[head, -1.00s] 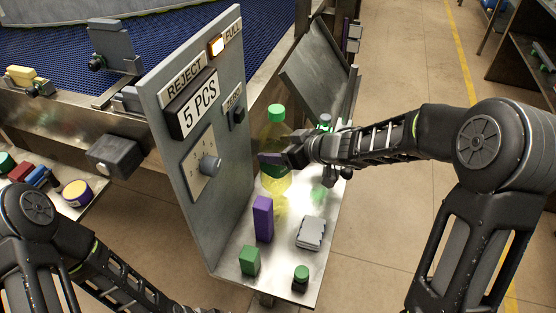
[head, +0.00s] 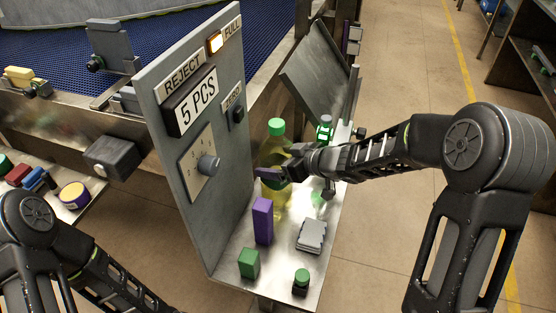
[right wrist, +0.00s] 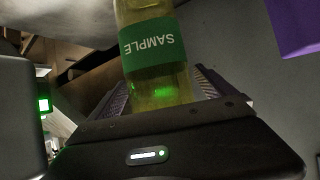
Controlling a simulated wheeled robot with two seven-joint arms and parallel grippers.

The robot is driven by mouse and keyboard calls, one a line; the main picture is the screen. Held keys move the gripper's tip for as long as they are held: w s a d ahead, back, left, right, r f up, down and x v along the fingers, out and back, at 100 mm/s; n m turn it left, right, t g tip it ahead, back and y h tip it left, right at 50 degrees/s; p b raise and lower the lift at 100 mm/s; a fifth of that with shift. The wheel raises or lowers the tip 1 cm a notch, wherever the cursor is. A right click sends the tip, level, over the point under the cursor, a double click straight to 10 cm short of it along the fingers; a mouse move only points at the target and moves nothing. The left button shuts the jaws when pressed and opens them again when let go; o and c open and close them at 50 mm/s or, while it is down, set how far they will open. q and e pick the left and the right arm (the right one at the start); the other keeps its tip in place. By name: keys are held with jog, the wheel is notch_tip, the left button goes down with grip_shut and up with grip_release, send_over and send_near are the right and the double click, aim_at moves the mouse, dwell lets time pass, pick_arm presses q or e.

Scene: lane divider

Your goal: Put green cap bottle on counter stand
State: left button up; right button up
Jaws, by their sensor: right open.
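The green cap bottle (head: 277,129) is clear with yellow liquid and a green band. It stands upright on the metal counter stand (head: 225,262), close to the right of the grey "REJECT" panel (head: 205,235). In the right wrist view the bottle (right wrist: 153,45) shows its green "SAMPLE" label, upside down there, and sits between my two fingers. My right gripper (head: 272,174) is open around the bottle, and its fingers hide part of the label. Whether a finger touches the bottle I cannot tell. My left gripper is out of view below; only my left arm shows.
A purple box (head: 263,222), a green block (head: 249,263), a small green-capped jar (head: 301,281) and a grey case (head: 312,235) stand in front of the bottle. A tilted dark metal plate (head: 318,72) rises behind. The aisle floor at right is clear.

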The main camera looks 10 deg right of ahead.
jog(key=shift+r, duration=0.25)
pick_arm(q)
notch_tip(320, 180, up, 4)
jog(key=p, duration=0.3)
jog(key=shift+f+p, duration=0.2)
jog(key=shift+p, duration=0.1)
pick_arm(e)
jog(key=v, duration=1.2)
jog(key=shift+f, duration=0.15)
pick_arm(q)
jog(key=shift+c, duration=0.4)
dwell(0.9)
